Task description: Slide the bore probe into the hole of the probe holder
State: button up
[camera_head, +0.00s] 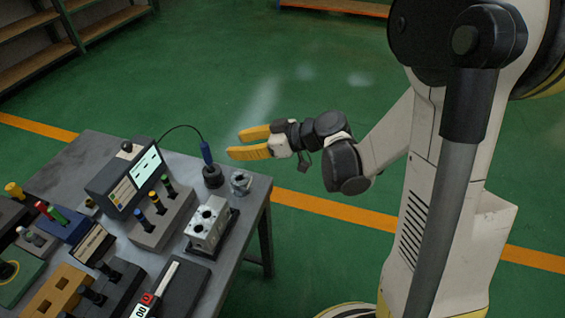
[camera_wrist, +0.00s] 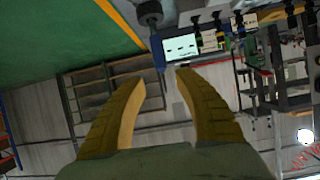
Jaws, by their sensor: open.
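The bore probe (camera_head: 206,152) has a blue handle, and a thin black cable runs from its top. It stands nearly upright, with its lower end at the dark round probe holder (camera_head: 213,176) near the table's back right edge. I cannot tell how deep it sits in the hole. My gripper (camera_head: 236,144), with yellow fingers, is open and empty just right of the probe, apart from it. In the wrist view the blue probe (camera_wrist: 158,54) shows beyond the gap between my fingertips (camera_wrist: 161,78), with the dark holder (camera_wrist: 150,14) above it in the picture.
A meter with a lit screen (camera_head: 126,180) stands left of the probe. A small metal part (camera_head: 240,183) lies right of the holder. A silver valve block (camera_head: 208,222) and a rack of plugs (camera_head: 160,218) stand in front. Green floor is clear beyond the table.

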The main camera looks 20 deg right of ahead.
jog(key=s+d+r+m+h, duration=0.1)
jog(key=s+d+m+h, duration=0.2)
jog(key=s, duration=0.3)
jog(key=s+d+r+m+h, duration=0.2)
jog(key=s+d+m+h, duration=0.1)
jog(key=s, duration=0.4)
jog(key=s+d+r+m+g+h, duration=0.1)
jog(key=s+d+r+m+h, duration=0.1)
jog(key=s, duration=0.5)
jog(key=shift+d+r+m+h, duration=0.15)
jog(key=shift+d+m+h, duration=0.45)
jog(key=shift+m+h, duration=0.5)
